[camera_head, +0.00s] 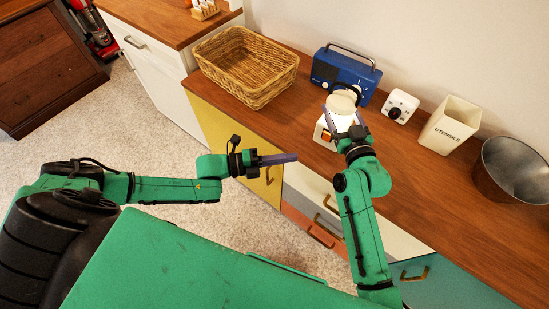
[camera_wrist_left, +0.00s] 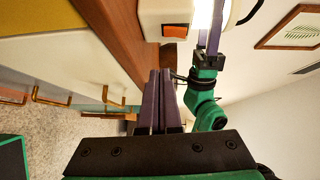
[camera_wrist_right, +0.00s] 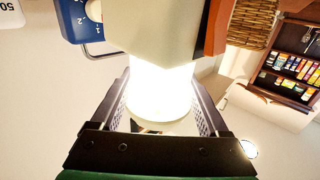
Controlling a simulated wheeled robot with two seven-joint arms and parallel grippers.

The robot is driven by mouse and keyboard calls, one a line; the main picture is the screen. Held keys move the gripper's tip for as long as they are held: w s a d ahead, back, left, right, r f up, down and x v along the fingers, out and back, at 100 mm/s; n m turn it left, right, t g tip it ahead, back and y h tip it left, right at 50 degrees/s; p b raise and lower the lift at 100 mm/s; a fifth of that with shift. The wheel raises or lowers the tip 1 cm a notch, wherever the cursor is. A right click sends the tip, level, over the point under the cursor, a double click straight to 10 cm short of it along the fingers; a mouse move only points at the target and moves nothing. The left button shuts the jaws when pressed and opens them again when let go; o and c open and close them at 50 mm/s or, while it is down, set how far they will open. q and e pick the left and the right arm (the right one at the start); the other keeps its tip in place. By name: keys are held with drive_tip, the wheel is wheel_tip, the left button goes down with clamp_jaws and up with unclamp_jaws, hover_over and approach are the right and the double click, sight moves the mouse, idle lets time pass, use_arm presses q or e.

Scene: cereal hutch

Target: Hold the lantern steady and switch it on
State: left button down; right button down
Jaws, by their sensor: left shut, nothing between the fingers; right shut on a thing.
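The lantern has a white base (camera_head: 321,132) with an orange switch (camera_head: 327,136) and stands near the counter's front edge. Its globe glows bright white in the right wrist view (camera_wrist_right: 160,88). The switch also shows in the left wrist view (camera_wrist_left: 175,30), on the side facing my left gripper. My right gripper (camera_head: 342,112) is shut on the lantern, one finger on each side of the globe. My left gripper (camera_head: 296,157) is shut and empty, with its fingers together, in front of the counter. It is apart from the lantern, to the left of and below it in the head view.
A blue radio (camera_head: 345,72) stands right behind the lantern. A wicker basket (camera_head: 245,62) is to the left. A white cube timer (camera_head: 400,106), a utensils holder (camera_head: 449,124) and a metal bucket (camera_head: 512,170) are to the right. Drawers with handles (camera_head: 320,236) lie below the counter edge.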

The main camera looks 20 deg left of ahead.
use_arm(q)
drive_tip(key=v, duration=0.4)
drive_tip(key=shift+a+f, duration=0.1)
drive_tip(key=shift+f, duration=0.15)
use_arm(e)
unclamp_jaws()
drive_tip(key=v, duration=1.2)
drive_tip(key=shift+f, duration=0.1)
